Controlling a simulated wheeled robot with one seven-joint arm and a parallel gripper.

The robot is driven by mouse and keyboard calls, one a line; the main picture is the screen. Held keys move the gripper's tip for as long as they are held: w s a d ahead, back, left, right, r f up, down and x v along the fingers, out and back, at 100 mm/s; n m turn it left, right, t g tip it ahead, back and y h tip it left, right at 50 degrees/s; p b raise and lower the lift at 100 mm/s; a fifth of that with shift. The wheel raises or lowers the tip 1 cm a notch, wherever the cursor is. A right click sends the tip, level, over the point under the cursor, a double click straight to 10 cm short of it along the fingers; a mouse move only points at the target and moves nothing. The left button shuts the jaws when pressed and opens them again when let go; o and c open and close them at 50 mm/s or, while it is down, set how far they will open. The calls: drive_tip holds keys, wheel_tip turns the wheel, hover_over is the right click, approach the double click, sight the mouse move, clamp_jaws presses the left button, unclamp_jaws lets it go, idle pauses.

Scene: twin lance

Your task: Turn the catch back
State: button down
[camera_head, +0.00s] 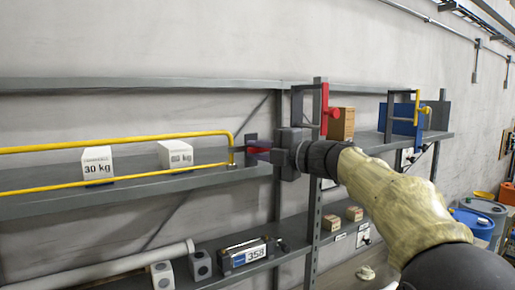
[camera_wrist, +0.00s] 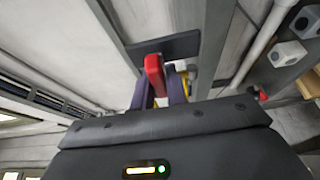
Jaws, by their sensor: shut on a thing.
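A red catch (camera_wrist: 154,75) stands in front of a dark plate (camera_wrist: 180,45) in the wrist view. My gripper (camera_wrist: 160,88) is shut on it, with one dark finger on each side. In the head view my gripper (camera_head: 266,157) reaches left to the end of the yellow rail (camera_head: 120,142). Only a small red part of the catch (camera_head: 257,154) shows there, and the gripper hides much of it. The yellow rail runs in front of the middle shelf, with its right end close to the catch.
Two white blocks, one marked 30 kg (camera_head: 97,163), stand behind the rail. A red lever (camera_head: 324,108) on a grey bracket is just above my wrist. A yellow lever (camera_head: 417,108) and blue box (camera_head: 400,119) are at right. A grey shelf post (camera_head: 314,225) stands below my arm.

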drive_tip(key=shift+f, duration=0.1)
idle(0.3)
drive_tip(key=c, duration=1.4)
unclamp_jaws()
drive_tip(key=shift+a, duration=0.1)
drive_tip(key=shift+c, duration=0.2)
drive_tip(key=b+v, duration=0.6)
drive_tip(key=v, duration=1.1)
drive_tip(key=shift+s+b, duration=0.15)
drive_tip(key=shift+b, duration=0.25)
